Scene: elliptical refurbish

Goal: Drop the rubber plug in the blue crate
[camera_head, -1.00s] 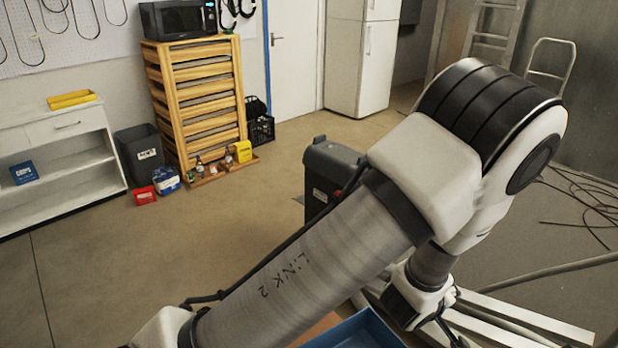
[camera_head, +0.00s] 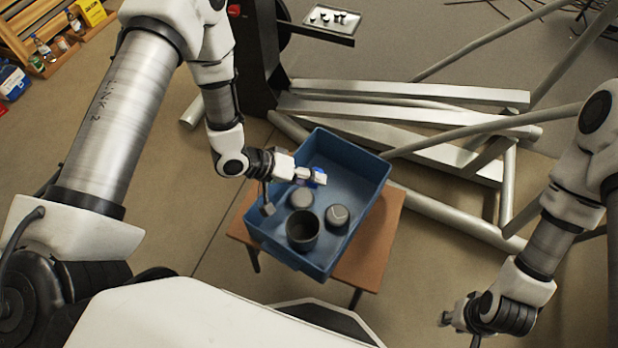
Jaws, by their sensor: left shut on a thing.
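The blue crate (camera_head: 358,158) stands open-topped on a small brown table, turned at an angle. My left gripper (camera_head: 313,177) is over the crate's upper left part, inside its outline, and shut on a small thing. Blue and white show at its fingertips, but the held thing is too small and covered to identify as the rubber plug. Inside the crate are a dark round cup-like piece (camera_head: 302,231) and two grey rounded pieces, one (camera_head: 301,198) just below the gripper and one (camera_head: 337,217) to the right. My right gripper (camera_head: 456,328) is at the bottom right, away from the crate; its jaws are unclear.
The brown table (camera_head: 379,240) shows around the crate's right and lower sides. Metal beams (camera_head: 400,122) lie behind and to the right. A small tray (camera_head: 329,22) with dark pieces is at the top. Open floor lies left of the table.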

